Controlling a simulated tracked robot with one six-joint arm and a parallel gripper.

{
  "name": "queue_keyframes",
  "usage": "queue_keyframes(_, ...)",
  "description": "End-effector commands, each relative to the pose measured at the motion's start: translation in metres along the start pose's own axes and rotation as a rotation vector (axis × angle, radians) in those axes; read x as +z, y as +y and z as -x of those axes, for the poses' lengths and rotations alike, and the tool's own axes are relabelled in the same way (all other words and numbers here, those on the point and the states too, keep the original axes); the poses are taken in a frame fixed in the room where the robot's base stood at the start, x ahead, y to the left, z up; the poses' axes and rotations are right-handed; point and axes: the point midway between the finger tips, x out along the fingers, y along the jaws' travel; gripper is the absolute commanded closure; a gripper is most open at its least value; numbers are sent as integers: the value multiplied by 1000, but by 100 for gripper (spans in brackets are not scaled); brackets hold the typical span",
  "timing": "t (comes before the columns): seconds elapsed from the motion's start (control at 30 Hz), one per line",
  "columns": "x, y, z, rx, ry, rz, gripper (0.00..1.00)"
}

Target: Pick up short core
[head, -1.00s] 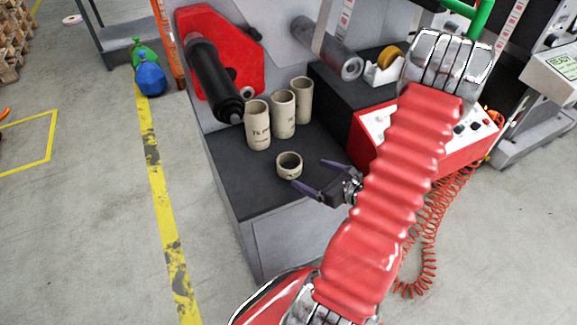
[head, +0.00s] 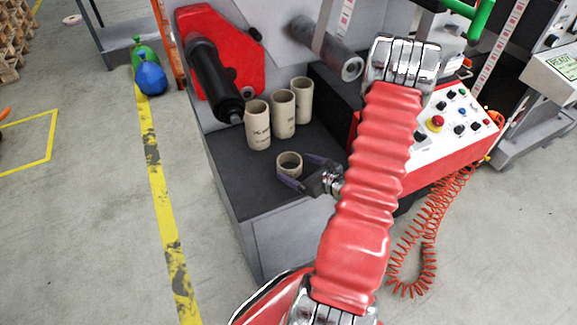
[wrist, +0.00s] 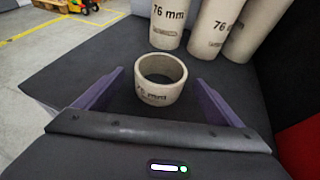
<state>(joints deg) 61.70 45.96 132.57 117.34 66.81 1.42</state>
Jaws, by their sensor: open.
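The short core (head: 289,164) is a low beige cardboard ring standing upright on the dark shelf of the machine. It also shows in the wrist view (wrist: 159,92), with "76 mm" printed on its side. My gripper (head: 293,170) is open, its purple fingers reaching toward the core from the right in the head view. In the wrist view my gripper's fingers (wrist: 160,98) stand on either side of the core, with a gap on each side. Nothing is held.
Several tall beige cores stand behind the short core, among them the left one (head: 257,125). A red control box (head: 445,130) is at the right. The dark shelf (head: 240,175) is bare to the left.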

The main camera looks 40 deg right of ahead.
Motion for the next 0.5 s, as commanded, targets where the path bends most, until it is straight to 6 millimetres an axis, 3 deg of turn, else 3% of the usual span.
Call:
queue_keyframes(0.17,0,0,-7,1,0,0,11)
queue_keyframes(0.5,0,0,-47,2,0,1,11)
